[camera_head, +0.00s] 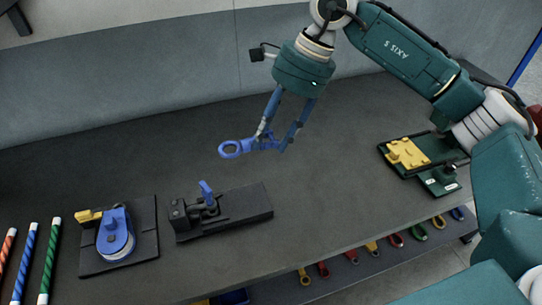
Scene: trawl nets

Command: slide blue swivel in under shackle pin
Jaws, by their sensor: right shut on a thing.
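The blue swivel (231,149), with a round eye at its left end, is held in the air by my right gripper (274,139). The gripper is shut on its body, and the eye sticks out to the left. Below and left of it, a dark fixture (245,205) on the table carries a dark clamp-like part with an upright blue piece (206,191). I cannot tell for certain whether this is the shackle and its pin. The swivel is apart from the fixture. My left gripper is not in view.
A blue pulley block (115,234) with a yellow end sits on a dark plate at left, beside several coloured rods (50,254). A green plate (432,178) with a yellow part lies at right. The table's middle is clear.

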